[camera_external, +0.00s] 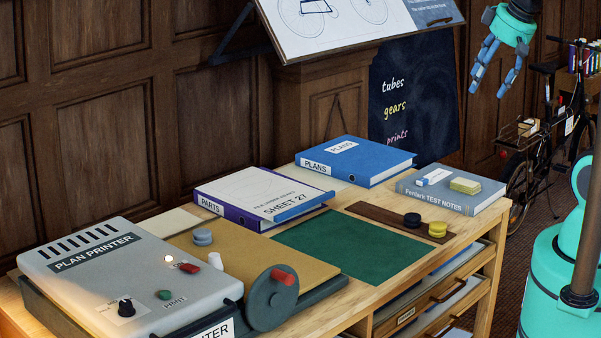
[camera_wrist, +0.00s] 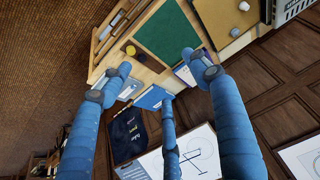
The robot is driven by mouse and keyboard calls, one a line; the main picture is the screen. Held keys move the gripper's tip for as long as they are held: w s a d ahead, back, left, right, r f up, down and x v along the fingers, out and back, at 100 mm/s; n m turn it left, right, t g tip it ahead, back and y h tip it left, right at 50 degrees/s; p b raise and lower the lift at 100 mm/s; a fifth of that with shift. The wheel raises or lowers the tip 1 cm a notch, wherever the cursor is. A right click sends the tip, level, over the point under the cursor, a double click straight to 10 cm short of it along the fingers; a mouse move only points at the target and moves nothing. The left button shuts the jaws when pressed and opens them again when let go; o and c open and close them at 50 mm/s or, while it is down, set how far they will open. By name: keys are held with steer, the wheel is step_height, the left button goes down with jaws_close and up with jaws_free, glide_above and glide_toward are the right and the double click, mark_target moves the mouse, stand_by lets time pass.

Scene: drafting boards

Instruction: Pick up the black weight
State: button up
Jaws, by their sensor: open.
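The black weight (camera_external: 412,219) is a small dark disc on a brown strip (camera_external: 375,214) near the right end of the table. It stands just left of a yellow weight (camera_external: 437,229). In the wrist view the black weight (camera_wrist: 130,50) also shows, close to the yellow weight (camera_wrist: 140,58). My gripper (camera_external: 493,82) hangs in the air at the upper right, above and beyond the table, well apart from the weight. Its blue fingers are spread and empty. In the wrist view my gripper's fingers (camera_wrist: 165,90) reach in with nothing between them.
A green mat (camera_external: 350,245) lies left of the strip. A grey book (camera_external: 452,190) with small items on top, a blue binder (camera_external: 356,160) and a purple binder (camera_external: 262,196) stand behind. A plan printer (camera_external: 130,270) fills the left.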

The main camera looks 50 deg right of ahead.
steer(key=w+d+f+g, duration=0.1)
steer(key=w+d+f, duration=0.1)
steer(key=w, duration=0.4)
steer(key=w+d+f+g, duration=0.1)
steer(key=w+d+f, duration=0.1)
steer(key=w, duration=0.5)
steer(key=g+b, duration=0.2)
steer(key=g, duration=0.1)
glide_above(412, 215)
step_height(412, 215, down, 33)
steer(key=shift+a, duration=0.15)
steer(key=shift+f, duration=0.1)
steer(key=shift+f+b, duration=0.8)
steer(key=shift+f, duration=3.35)
steer(key=shift+s+f, duration=0.1)
